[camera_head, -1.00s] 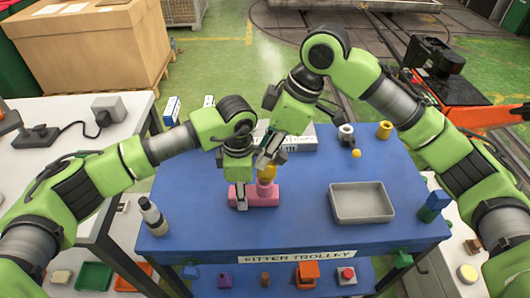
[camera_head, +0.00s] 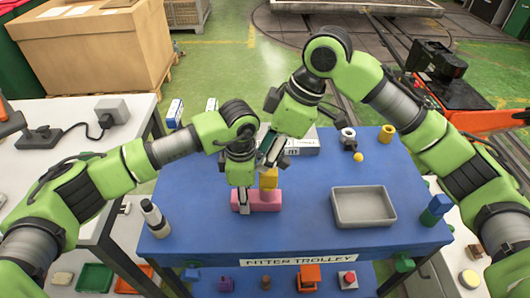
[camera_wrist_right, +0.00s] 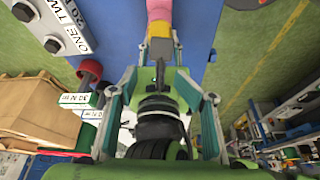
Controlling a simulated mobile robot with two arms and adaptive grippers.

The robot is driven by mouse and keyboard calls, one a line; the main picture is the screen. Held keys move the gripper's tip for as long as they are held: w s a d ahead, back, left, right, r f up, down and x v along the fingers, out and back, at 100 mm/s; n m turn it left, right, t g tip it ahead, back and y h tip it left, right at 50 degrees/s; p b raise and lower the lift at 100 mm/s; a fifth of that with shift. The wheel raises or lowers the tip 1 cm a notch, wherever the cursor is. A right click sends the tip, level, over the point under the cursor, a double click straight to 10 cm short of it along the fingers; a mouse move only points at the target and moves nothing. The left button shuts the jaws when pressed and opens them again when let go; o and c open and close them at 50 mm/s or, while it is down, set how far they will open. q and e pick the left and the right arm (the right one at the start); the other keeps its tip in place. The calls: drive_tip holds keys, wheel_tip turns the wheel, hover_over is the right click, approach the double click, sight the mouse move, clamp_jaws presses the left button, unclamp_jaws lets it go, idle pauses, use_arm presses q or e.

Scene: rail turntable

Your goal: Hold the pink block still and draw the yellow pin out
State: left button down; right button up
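The pink block (camera_head: 264,202) lies on the blue table. The yellow pin (camera_head: 268,179) stands on its upper side, right of my left gripper. My left gripper (camera_head: 243,204) points down with a grey finger against the block's front; its other finger is hidden.
A grey tray (camera_head: 363,222) stands right of the block. A dark-capped bottle (camera_head: 152,214) stands at the table's left.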

drive_tip(key=w+v, duration=0.1)
drive_tip(key=v, duration=1.1)
drive_tip(key=n, duration=0.2)
approach(271, 171)
drive_tip(key=x, duration=1.1)
drive_tip(key=shift+s+a+f, duration=0.1)
drive_tip(key=shift+f, duration=0.25)
drive_tip(key=shift+r, duration=0.1)
clamp_jaws()
